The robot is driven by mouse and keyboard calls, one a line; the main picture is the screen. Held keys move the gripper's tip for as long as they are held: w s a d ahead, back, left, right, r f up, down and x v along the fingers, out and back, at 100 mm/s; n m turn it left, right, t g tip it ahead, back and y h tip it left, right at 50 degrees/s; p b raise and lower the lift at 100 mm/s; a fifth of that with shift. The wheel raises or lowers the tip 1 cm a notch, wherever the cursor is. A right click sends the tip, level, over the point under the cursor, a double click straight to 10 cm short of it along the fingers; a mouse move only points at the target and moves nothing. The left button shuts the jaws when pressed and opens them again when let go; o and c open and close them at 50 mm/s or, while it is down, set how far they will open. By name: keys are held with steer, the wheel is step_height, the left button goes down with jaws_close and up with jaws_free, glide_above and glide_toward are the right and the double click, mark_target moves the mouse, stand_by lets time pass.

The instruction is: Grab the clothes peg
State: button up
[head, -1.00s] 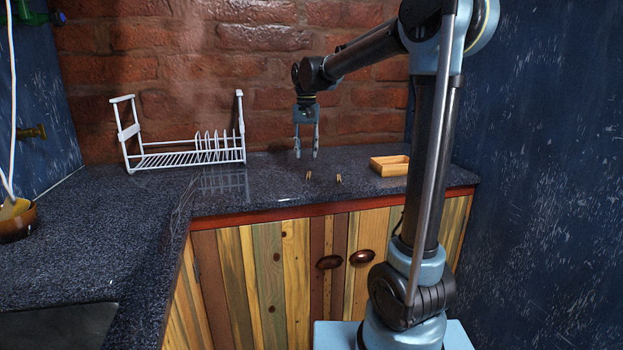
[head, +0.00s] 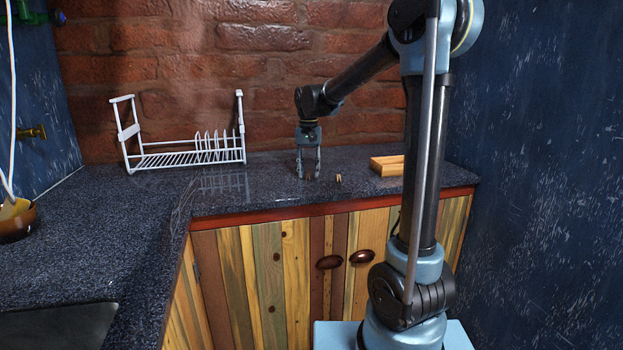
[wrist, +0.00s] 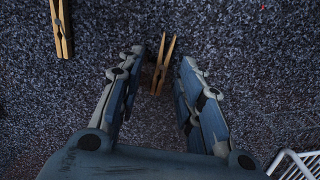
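Two wooden clothes pegs are on the dark speckled countertop (head: 270,185). One peg (wrist: 162,65) lies between the open fingers of my gripper (wrist: 158,75) in the wrist view, with a gap on either side. In the head view that peg (head: 308,176) is partly hidden by the fingers. The other peg (head: 339,179) lies to the right of my gripper (head: 308,177) in the head view; it also shows at the top left of the wrist view (wrist: 61,28). My gripper points down, open, with its fingertips close to the countertop.
A wooden box (head: 385,168) sits on the counter to the right, partly behind my arm. A white dish rack (head: 185,158) stands to the left, against the brick wall (head: 240,75). A bowl (head: 17,222) is at the far left. The counter between rack and front edge is clear.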

steer(key=c, duration=0.8)
steer(key=shift+r, duration=0.1)
